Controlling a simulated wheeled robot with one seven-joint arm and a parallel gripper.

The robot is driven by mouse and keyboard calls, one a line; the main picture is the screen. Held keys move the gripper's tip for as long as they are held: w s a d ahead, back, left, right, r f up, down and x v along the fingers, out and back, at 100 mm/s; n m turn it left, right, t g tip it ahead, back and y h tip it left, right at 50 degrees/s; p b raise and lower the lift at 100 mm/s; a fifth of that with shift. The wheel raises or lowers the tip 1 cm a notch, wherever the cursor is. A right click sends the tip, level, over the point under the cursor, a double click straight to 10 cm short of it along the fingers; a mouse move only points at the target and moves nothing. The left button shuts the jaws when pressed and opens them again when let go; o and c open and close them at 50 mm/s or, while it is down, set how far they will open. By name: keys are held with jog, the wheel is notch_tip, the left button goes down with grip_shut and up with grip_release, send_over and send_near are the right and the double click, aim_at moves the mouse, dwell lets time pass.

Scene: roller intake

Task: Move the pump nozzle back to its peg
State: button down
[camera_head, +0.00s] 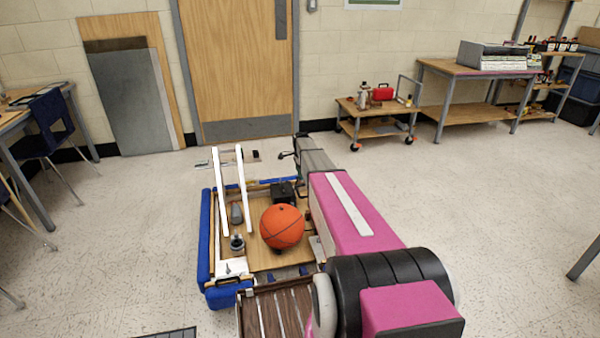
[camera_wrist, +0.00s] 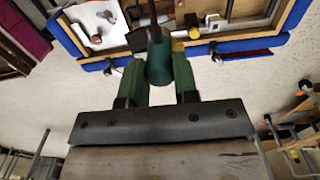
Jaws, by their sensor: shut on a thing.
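In the wrist view my gripper (camera_wrist: 159,75) has its two green fingers closed on the sides of a dark teal, tapered piece (camera_wrist: 159,62). This looks like the pump nozzle, with a thin brown part reaching from its far end. It is held near the blue-edged tray, and I cannot tell whether it touches anything there. In the head view the held piece is hidden or too small to make out behind my pink arm. I cannot pick out the peg with certainty in either view.
The blue-edged tray (camera_head: 205,240) holds an orange basketball (camera_head: 282,227), a black box (camera_head: 283,192) and small grey items (camera_head: 237,214). Two white rails (camera_head: 224,190) rise over its left side. A slatted roller section (camera_head: 275,312) adjoins its front.

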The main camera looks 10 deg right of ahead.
jog(key=w+d, duration=0.4)
jog(key=d, duration=0.1)
jog(key=shift+w+d, duration=0.35)
notch_tip(320, 180, down, 8)
dwell(0.9)
jog(key=shift+f, duration=0.15)
notch_tip(320, 180, down, 8)
dwell(0.7)
jog(key=shift+f, duration=1.4)
